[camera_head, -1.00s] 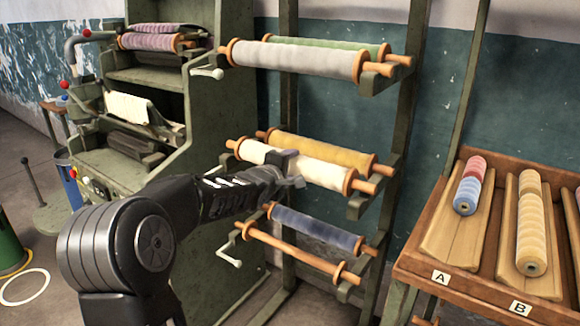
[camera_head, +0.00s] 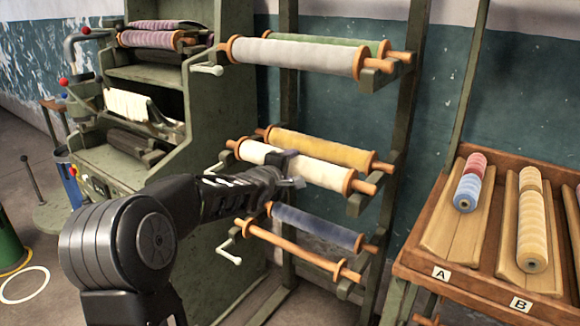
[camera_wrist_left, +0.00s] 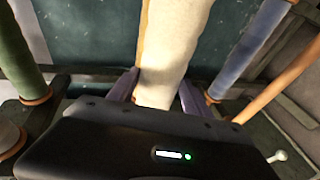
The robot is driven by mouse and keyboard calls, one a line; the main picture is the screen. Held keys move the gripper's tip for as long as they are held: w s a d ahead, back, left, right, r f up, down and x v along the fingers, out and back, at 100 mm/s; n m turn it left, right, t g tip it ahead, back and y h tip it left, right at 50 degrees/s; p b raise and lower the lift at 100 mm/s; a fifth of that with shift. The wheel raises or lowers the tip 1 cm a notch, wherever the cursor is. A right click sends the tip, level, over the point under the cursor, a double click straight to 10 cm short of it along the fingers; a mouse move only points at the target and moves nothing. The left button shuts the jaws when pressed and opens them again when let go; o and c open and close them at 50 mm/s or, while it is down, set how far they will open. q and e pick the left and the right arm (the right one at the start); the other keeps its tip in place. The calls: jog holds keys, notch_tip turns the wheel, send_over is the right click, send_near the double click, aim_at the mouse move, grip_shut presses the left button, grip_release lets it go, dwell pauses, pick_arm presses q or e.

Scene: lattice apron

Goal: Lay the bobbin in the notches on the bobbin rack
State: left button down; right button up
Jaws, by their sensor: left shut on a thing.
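The cream bobbin (camera_head: 325,174), with wooden flanges and end pegs, lies level across the middle tier of the green bobbin rack (camera_head: 399,130), in front of a mustard-yellow bobbin (camera_head: 330,150). My left gripper (camera_head: 288,168) is shut on the cream bobbin near its middle. In the left wrist view the cream bobbin (camera_wrist_left: 172,50) runs between the two fingers of the gripper (camera_wrist_left: 158,90). Its right peg is close to the middle bracket (camera_head: 362,204); I cannot tell whether the pegs rest in the notches. The forearm hides part of the left end's surroundings. My right gripper is not in view.
A grey bobbin (camera_head: 300,57) and a green one (camera_head: 340,44) lie on the upper tier. A blue bobbin (camera_head: 315,226) and a bare wooden rod (camera_head: 300,249) are below. A green machine (camera_head: 220,110) stands left, a spool tray (camera_head: 450,283) right.

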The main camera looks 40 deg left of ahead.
pick_arm(q)
jog(key=shift+f, duration=0.1)
dwell(0.7)
jog(key=c, duration=0.6)
grip_release()
jog(key=shift+o, duration=1.1)
jog(key=shift+f, duration=0.15)
jog(key=v, duration=0.8)
jog(key=shift+w, duration=0.1)
